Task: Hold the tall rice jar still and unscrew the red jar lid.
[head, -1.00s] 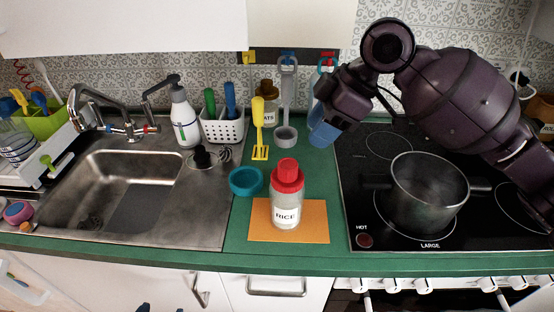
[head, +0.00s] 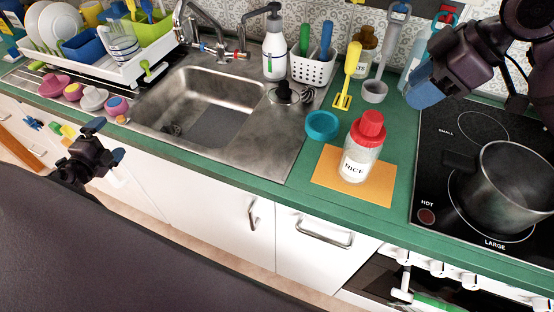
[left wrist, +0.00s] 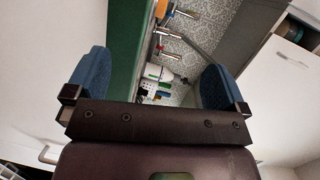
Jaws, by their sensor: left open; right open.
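The rice jar (head: 357,166) stands upright on an orange mat (head: 378,190) near the counter's front edge in the head view. Its red lid (head: 369,127) is on top. My right gripper (head: 424,86) is open, above and to the right of the jar, apart from it; its blue fingers partly overlap in the view. My left gripper (head: 106,142) is open, low in front of the counter at the left, far from the jar. In the left wrist view it (left wrist: 152,82) has wide-spread blue fingers with nothing between them.
A teal bowl (head: 322,125) sits just left of the jar. Behind are a yellow utensil (head: 347,75), an oats jar (head: 364,48) and a grey cup (head: 374,91). A pot (head: 512,180) stands on the hob at right. The sink (head: 208,105) is at left.

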